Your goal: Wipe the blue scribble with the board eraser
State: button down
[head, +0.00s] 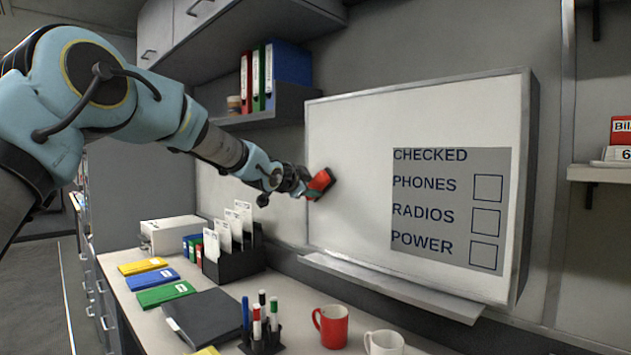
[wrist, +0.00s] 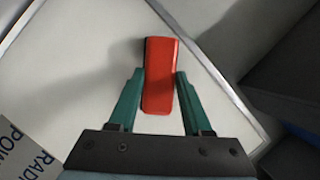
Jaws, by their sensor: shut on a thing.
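The board eraser (head: 320,183) is a red block with a dark underside. My gripper (head: 307,190) is shut on it at the left part of the whiteboard (head: 350,130). In the wrist view the eraser (wrist: 160,75) sits between the two green fingers of my gripper (wrist: 159,88), close to the white surface. I cannot tell whether it touches the board. No blue scribble shows on the visible white area; the part behind the eraser and gripper is hidden. A grey panel (head: 430,235) with dark blue printed words and three empty boxes is on the board's right.
A ledge (head: 390,287) runs under the board. The counter below holds a pen holder (head: 262,340) with markers, a red mug (head: 331,326), a white mug (head: 383,343), a dark binder (head: 215,318) and a card rack (head: 235,262). A shelf (head: 285,105) with binders hangs above left.

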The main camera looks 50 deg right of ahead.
jog(key=w+p, duration=0.1)
jog(key=p, duration=0.1)
jog(key=w+p, duration=0.2)
jog(key=shift+w+d, duration=0.2)
jog(key=shift+w, duration=0.05)
jog(key=shift+w+a+b, duration=0.2)
jog(key=shift+a+b, duration=0.3)
jog(key=shift+a, duration=2.45)
jog(key=shift+a, duration=0.1)
jog(key=shift+a, duration=1.4)
jog(key=shift+w, duration=0.1)
